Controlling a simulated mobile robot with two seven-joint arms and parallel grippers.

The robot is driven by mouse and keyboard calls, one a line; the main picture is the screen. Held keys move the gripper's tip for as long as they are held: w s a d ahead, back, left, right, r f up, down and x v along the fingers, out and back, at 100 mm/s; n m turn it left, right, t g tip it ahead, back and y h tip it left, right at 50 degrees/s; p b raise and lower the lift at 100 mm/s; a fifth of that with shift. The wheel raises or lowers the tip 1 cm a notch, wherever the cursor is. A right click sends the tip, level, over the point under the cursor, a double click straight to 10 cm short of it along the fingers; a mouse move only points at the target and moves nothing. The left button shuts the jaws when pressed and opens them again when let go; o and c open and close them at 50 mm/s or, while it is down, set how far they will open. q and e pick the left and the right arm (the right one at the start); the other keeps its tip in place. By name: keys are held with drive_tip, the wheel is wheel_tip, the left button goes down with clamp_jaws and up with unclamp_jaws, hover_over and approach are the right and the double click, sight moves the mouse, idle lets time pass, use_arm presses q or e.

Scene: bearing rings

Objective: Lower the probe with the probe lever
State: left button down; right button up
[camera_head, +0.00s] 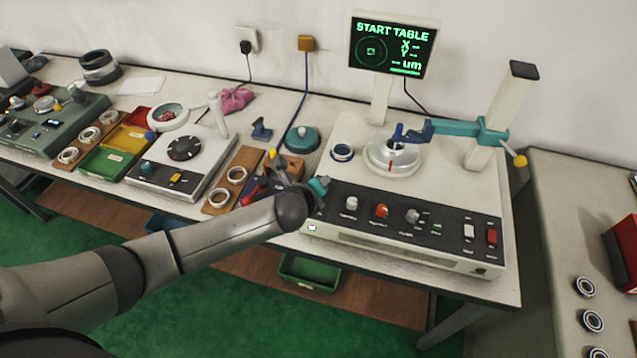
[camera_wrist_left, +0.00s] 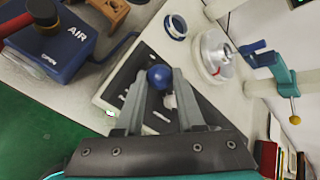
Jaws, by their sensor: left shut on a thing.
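A teal arm (camera_head: 468,127) on a pale post reaches over the round silver table (camera_head: 392,158). A blue probe (camera_head: 398,132) at its left end points down at this table. A lever with a yellow ball (camera_head: 520,161) sticks out at the arm's right end; it also shows in the wrist view (camera_wrist_left: 295,119). My left gripper (camera_head: 320,186) is at the left end of the dark control panel (camera_head: 400,216). In the wrist view its fingers are shut on a blue ball knob (camera_wrist_left: 160,76). The knob's stem is hidden. My right gripper is not in view.
The screen (camera_head: 393,46) reads START TABLE. A blue ring (camera_head: 342,152) lies beside the round table. A blue AIR unit (camera_wrist_left: 62,40) stands left of the panel. Wooden trays with rings and another bench device (camera_head: 180,155) stand further left.

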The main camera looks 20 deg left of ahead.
use_arm(q)
drive_tip(key=shift+a, duration=0.1)
idle(0.3)
drive_tip(key=c, duration=0.5)
unclamp_jaws()
drive_tip(key=p+v, duration=0.2)
drive_tip(key=v, duration=1.3)
drive_tip(key=shift+s+r, duration=0.1)
